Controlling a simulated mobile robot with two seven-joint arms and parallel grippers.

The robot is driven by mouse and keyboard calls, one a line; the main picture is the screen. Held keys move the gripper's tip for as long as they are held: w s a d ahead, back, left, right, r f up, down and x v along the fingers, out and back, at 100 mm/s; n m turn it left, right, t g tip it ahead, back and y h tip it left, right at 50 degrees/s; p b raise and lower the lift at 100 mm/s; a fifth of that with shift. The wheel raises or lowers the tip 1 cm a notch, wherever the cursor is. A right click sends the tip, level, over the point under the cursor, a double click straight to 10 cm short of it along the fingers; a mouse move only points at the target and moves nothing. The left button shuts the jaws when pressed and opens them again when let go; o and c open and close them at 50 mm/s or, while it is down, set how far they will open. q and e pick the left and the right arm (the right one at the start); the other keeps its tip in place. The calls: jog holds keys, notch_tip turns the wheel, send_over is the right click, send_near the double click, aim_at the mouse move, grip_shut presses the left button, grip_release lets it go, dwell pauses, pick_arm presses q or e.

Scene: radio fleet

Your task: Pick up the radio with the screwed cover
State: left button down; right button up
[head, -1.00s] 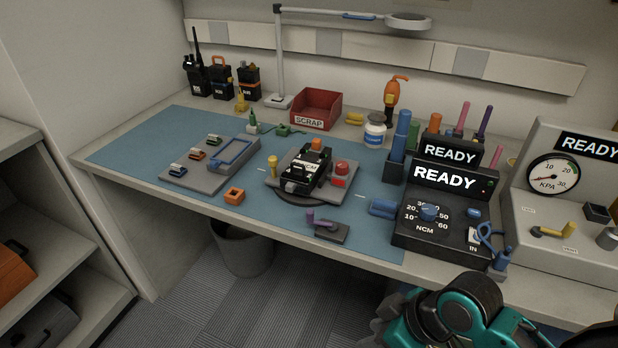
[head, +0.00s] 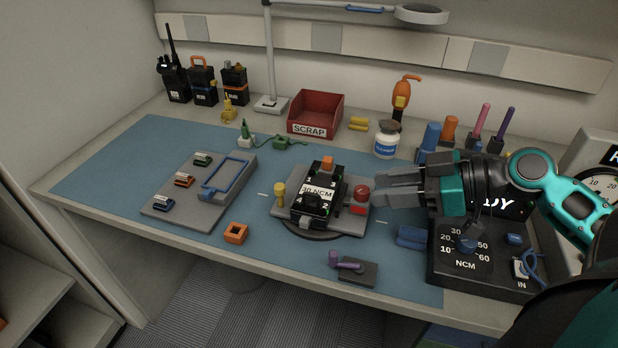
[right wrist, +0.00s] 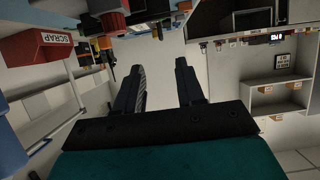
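A black radio (head: 318,196) with a label reading "30 NCM" lies on a grey fixture (head: 352,212) on a round dark base in the middle of the blue mat. A red knob (head: 361,194) stands at its right and a yellow one (head: 280,193) at its left. My right gripper (head: 378,188) is to the right of the fixture, fingers pointing left, close to the red knob in the picture and apart from the radio. The right wrist view shows its fingers (right wrist: 158,75) spread and empty. Cover screws are too small to make out. My left gripper is not in view.
A red scrap bin (head: 316,115), a white bottle (head: 387,140) and a lamp stand (head: 270,103) are behind. A torque unit (head: 480,262) is partly under my right arm. A grey tray (head: 186,207) is left, an orange block (head: 236,233) and dark block (head: 358,272) in front.

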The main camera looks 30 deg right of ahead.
send_near(316, 194)
jog(key=x, duration=0.4)
jog(key=shift+f, duration=0.2)
jog(key=shift+r+x, duration=0.2)
jog(key=shift+x, duration=2.45)
jog(key=shift+c, duration=0.3)
grip_shut()
